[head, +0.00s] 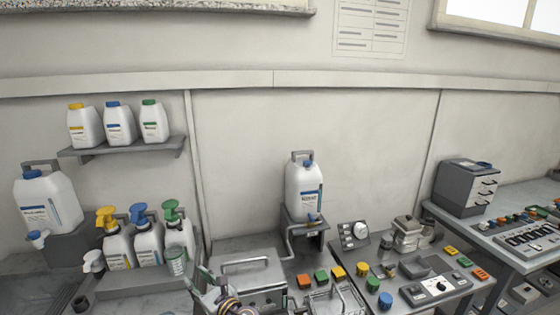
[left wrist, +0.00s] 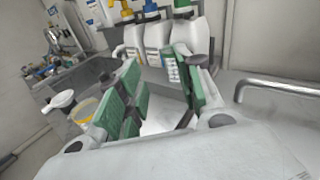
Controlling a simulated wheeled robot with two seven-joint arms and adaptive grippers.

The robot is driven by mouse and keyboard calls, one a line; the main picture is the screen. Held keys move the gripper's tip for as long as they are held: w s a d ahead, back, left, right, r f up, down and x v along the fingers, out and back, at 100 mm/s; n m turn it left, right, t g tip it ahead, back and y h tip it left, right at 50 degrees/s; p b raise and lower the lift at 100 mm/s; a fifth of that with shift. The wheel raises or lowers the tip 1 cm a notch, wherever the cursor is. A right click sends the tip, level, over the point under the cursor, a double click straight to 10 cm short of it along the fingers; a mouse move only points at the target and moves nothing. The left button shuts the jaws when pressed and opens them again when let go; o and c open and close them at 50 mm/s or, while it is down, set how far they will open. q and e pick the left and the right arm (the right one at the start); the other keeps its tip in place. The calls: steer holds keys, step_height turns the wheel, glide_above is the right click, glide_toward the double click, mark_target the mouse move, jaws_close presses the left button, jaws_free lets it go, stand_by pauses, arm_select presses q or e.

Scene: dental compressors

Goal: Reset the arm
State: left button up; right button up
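My left gripper (head: 207,280) shows at the bottom of the head view, just right of the spray bottles and left of a grey metal case. In the left wrist view, its two green-padded fingers (left wrist: 163,88) stand apart with nothing between them, so it is open and empty. Beyond the fingers stand three white spray bottles with yellow (left wrist: 134,35), blue (left wrist: 157,33) and green (left wrist: 187,30) tops. They stand side by side on a grey stand in the head view. My right gripper is not seen in either view.
The metal case (head: 250,278) with a bar handle lies right of my left gripper. A white jug (head: 305,188) stands on a raised holder behind it. A larger jug (head: 48,203) is at far left. A shelf (head: 125,147) holds three bottles. Coloured blocks and devices crowd the right-hand benches.

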arm_select(q)
steer(key=s+f+n+g+h, duration=0.5)
steer(key=s+f+n+h, duration=0.1)
steer(key=s+f+n, duration=0.45)
steer(key=s+d+n+g+h, duration=0.2)
steer(key=s+n+h, duration=0.5)
steer(key=s+n, duration=0.75)
steer(key=s+f+m+g+b, duration=0.1)
steer(key=s+f, duration=0.1)
steer(key=f, duration=1.5)
steer(key=s+f+m+g+b, duration=0.1)
steer(key=s+f, duration=0.1)
steer(key=f, duration=1.6)
steer(key=s+a+f+b, duration=0.1)
steer(key=s+a+f, duration=0.1)
steer(key=s+f, duration=0.9)
steer(key=s+a+f+g, duration=0.1)
steer(key=s+a+f, duration=0.1)
steer(key=s+f, duration=0.9)
steer(key=shift+s+b, duration=0.25)
steer(key=shift+b, duration=0.15)
